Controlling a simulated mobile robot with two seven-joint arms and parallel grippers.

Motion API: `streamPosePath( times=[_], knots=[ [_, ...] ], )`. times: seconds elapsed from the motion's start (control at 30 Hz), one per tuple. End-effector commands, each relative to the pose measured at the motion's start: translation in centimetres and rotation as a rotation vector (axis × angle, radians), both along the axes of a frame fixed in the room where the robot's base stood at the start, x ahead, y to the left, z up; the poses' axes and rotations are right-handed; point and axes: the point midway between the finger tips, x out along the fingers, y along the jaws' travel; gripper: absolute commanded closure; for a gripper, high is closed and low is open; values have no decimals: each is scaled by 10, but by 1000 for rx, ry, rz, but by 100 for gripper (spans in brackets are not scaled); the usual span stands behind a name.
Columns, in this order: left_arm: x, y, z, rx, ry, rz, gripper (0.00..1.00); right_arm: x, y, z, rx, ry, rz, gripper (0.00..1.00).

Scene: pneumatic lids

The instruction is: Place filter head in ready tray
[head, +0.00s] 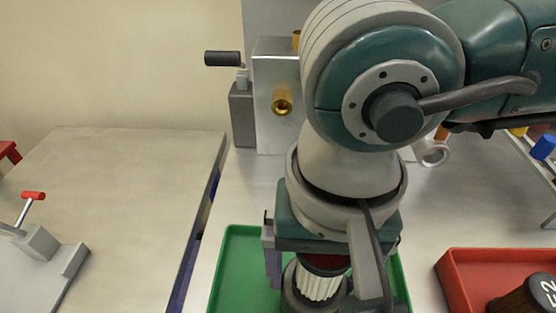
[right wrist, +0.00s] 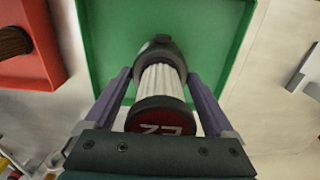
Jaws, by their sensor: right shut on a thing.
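My right gripper (head: 318,283) points down over the green tray (head: 231,257), shut on the filter head (head: 317,285). The filter head has a white pleated body, a dark red top disc with white marking and a dark grey lower end. In the right wrist view, the gripper (right wrist: 158,78) has a purple finger on each side of the filter head (right wrist: 161,83). The lower end points at the floor of the green tray (right wrist: 112,28); I cannot tell whether it touches it. My left gripper is not in view.
A red tray (head: 480,262) at the right holds a dark-topped filter (head: 530,296) with white marking. A metal block (head: 277,80) with a brass fitting stands behind. A red-handled clamp (head: 35,235) is on the left table, with a gap between the tables.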

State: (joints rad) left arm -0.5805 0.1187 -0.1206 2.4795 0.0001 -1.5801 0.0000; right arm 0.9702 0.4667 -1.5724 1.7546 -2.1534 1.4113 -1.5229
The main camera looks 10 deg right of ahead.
Motion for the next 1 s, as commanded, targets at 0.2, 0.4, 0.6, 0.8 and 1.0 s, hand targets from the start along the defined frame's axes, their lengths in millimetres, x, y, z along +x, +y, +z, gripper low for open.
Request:
streamPosePath(
  times=[0.2, 0.4, 0.6, 0.8, 1.0],
  knots=[
    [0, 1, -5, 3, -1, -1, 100, -2, -1, -9, 0, -2, 3, 98],
    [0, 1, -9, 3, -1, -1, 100, -2, -1, -13, 1, -1, 3, 98],
    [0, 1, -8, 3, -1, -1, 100, -2, -1, -12, 0, 0, 3, 0],
    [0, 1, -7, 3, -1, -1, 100, -2, -1, -10, 0, 0, 3, 0],
    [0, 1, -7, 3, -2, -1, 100, -1, -1, 11, 3, -5, 5, 0]
  ],
)
